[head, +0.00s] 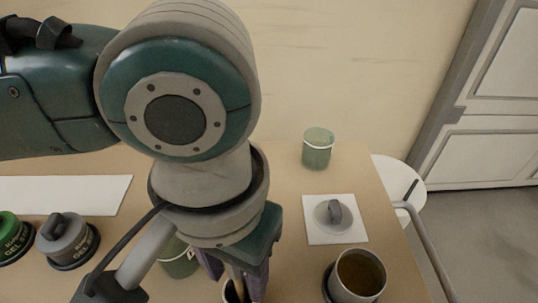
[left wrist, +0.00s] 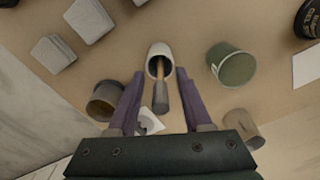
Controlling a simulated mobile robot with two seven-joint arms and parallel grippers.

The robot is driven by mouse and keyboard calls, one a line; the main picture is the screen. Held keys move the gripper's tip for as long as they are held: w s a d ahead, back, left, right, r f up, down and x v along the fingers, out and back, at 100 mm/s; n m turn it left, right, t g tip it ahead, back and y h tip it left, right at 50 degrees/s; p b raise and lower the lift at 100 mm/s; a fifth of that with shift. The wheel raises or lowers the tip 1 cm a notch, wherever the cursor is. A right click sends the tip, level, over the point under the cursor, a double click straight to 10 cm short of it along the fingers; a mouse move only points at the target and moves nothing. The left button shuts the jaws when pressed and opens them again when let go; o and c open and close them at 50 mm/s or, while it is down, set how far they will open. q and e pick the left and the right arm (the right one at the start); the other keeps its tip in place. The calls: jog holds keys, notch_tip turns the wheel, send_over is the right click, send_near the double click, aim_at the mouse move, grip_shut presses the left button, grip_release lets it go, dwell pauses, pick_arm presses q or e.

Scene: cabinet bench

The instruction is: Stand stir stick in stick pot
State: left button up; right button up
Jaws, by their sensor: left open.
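The stir stick (left wrist: 160,95), wooden with a dark grey upper end, stands in the pale stick pot (left wrist: 152,50) in the left wrist view. Its lower part is inside the pot's mouth and it leans against the rim. My left gripper (left wrist: 160,76) is open, with its two purple fingers apart on either side of the stick. I see a gap between the stick and each finger. In the head view my left gripper (head: 236,286) points down at the bottom edge, over the pot, which is mostly hidden. My right gripper is not in view.
A full cup (head: 357,275) stands right of my gripper. A grey lid (head: 328,216) lies on a white square (head: 316,236); a green cup (head: 318,150) stands behind. A green tin (left wrist: 231,66) is close to the pot. Grey and green jars (head: 64,243) stand at left.

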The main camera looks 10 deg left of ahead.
pick_arm(q)
notch_tip(320, 180, up, 12)
jog(key=p, duration=0.4)
jog(key=shift+d, duration=0.1)
jog(key=s+d+f+m+t+h, duration=0.1)
jog(key=s+d+f+t+h, duration=0.1)
jog(key=d+h, duration=0.25)
jog(key=s+a+f+y, duration=0.2)
jog(key=s+a, duration=0.1)
jog(key=a, duration=0.4)
jog(key=s+a+f+n+t+y, duration=0.1)
jog(key=s+a+f+y, duration=0.1)
jog(key=a, duration=0.6)
jog(key=shift+s+t, duration=0.3)
jog(key=shift+s, duration=0.1)
jog(key=shift+a, duration=0.1)
